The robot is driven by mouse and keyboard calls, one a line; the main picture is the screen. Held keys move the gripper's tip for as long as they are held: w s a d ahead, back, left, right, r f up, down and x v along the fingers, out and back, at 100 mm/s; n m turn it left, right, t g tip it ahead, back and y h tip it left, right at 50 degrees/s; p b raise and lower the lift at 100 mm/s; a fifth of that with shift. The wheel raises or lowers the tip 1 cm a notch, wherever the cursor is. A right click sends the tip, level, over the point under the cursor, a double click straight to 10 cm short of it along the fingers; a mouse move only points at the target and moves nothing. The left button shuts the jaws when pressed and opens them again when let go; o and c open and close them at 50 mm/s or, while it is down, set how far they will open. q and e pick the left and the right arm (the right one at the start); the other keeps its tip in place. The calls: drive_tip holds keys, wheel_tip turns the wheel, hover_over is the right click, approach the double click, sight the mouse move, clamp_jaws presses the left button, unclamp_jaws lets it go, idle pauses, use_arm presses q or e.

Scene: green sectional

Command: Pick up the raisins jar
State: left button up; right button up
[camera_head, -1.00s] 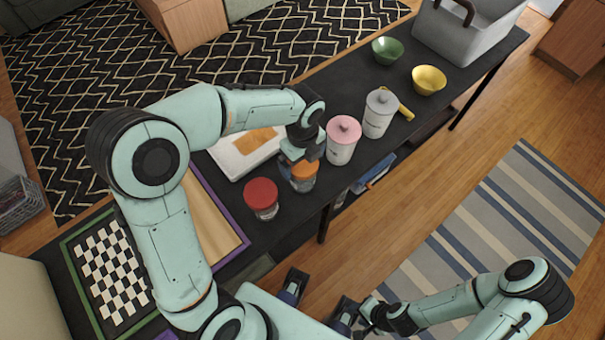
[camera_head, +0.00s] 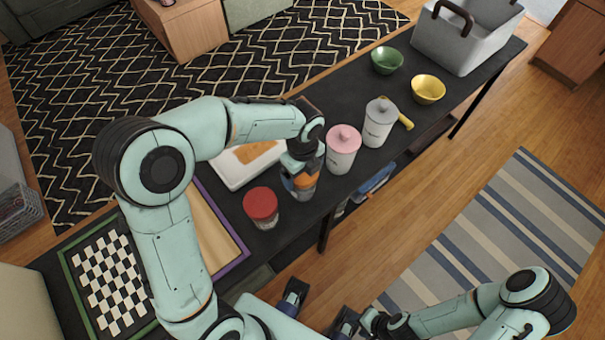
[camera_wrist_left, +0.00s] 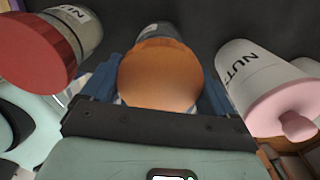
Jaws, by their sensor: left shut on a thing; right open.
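An orange-lidded jar (camera_head: 305,181) stands on the dark table in the head view. Its label is hidden, so I cannot read whether it says raisins. My left gripper (camera_head: 301,176) is over it from above, with its blue fingers shut on its two sides. In the left wrist view the orange lid (camera_wrist_left: 160,76) fills the space between the fingers of the left gripper (camera_wrist_left: 158,88). I cannot see any gap between jar and table. My right gripper (camera_head: 369,321) is open, low in the head view, away from the table.
A red-lidded jar (camera_head: 261,205) stands close on the left, a pink-lidded canister (camera_head: 342,152) close on the right. A grey-lidded canister (camera_head: 379,124), yellow bowl (camera_head: 428,89), green bowl (camera_head: 387,61) and grey bin (camera_head: 466,40) stand further along. A white tray (camera_head: 233,172) lies behind.

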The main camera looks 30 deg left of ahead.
use_arm(q)
wheel_tip(320, 180, up, 20)
drive_tip(key=m+p, duration=0.5)
drive_tip(key=shift+f+m, duration=0.25)
drive_tip(key=shift+m, duration=0.15)
use_arm(e)
drive_tip(key=r, duration=0.1)
drive_tip(key=w+r, duration=0.1)
drive_tip(key=r, duration=0.1)
drive_tip(key=w+r, duration=0.1)
drive_tip(key=r, duration=0.1)
drive_tip(key=shift+w+r, duration=0.15)
drive_tip(key=shift+r, duration=0.1)
use_arm(q)
drive_tip(key=m+p, duration=0.1)
drive_tip(key=m, duration=0.4)
drive_tip(key=shift+m+p, duration=0.3)
drive_tip(key=shift+p, duration=0.05)
use_arm(e)
drive_tip(key=shift+w+r+t, duration=0.15)
drive_tip(key=shift+w+r, duration=0.2)
drive_tip(key=shift+r, duration=0.2)
drive_tip(key=shift+w+r+t, duration=0.15)
drive_tip(key=shift+w+r, duration=0.2)
drive_tip(key=shift+r, duration=0.2)
use_arm(q)
drive_tip(key=shift+s, duration=0.1)
